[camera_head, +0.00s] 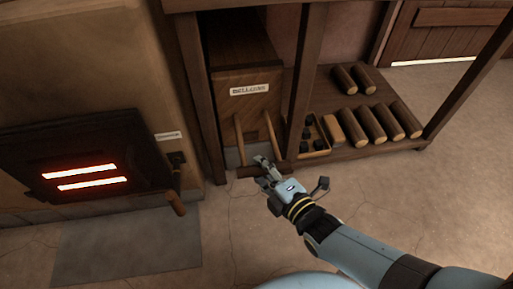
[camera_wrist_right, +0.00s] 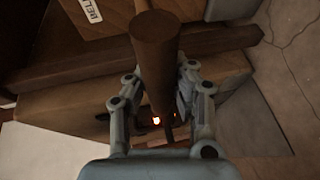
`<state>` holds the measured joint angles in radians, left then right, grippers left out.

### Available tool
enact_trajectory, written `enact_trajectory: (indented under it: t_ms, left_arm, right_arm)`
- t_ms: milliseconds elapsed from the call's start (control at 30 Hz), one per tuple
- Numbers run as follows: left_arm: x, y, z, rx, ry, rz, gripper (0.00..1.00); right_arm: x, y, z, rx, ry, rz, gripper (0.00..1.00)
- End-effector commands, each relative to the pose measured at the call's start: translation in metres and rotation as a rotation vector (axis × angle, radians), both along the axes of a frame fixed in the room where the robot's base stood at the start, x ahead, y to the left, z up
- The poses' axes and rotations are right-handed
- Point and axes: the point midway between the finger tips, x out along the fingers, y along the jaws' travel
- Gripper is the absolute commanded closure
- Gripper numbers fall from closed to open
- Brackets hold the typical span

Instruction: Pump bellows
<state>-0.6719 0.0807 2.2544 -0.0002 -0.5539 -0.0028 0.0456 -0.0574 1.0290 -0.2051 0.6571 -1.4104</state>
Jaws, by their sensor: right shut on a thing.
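The bellows (camera_head: 234,85) is a wooden box under a bench, with a white label reading BELLOWS on its front. Two pale wooden arms (camera_head: 240,138) slope out from it to a dark round crossbar handle (camera_head: 283,168). My right gripper (camera_head: 264,171) is shut around this handle near its middle. In the right wrist view the handle (camera_wrist_right: 154,45) runs between the two fingers of my right gripper (camera_wrist_right: 160,88). The fingers hide part of the bar. My left gripper is not in view.
A furnace door (camera_head: 85,160) with two glowing slots is at the left, with a wooden-handled lever (camera_head: 176,203) beside it. A low shelf (camera_head: 375,97) holds several logs and a small tray (camera_head: 316,154) of dark lumps. Dark bench posts stand beside the bellows. The floor in front is clear.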

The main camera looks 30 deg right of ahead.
Motion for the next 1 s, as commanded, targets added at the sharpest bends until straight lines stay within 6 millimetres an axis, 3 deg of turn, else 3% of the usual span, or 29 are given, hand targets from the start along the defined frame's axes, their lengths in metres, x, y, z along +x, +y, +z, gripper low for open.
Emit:
enact_trajectory:
  t_ms: [133,433,467,633,1000]
  left_arm:
    - [0.0,0.0,0.002,0.001,0.018,0.0,0.6]
    - [0.0,0.0,0.002,0.0,0.02,0.001,0.6]
    - [0.0,0.0,0.002,0.0,0.02,0.001,0.6]
    - [0.0,0.0,0.002,0.0,0.02,0.001,0.6]
    - [0.0,0.0,0.002,0.0,0.018,0.001,0.6]
  right_arm:
    - [-0.014,0.003,0.0,0.001,0.001,-0.002,1.0]
    - [-0.014,0.004,0.0,0.001,0.001,-0.002,1.0]
    - [-0.014,0.004,0.0,0.002,0.0,-0.002,0.75]
    - [-0.013,0.004,0.0,0.001,0.0,-0.001,0.53]
    - [-0.019,0.003,0.001,0.0,0.001,-0.001,0.51]
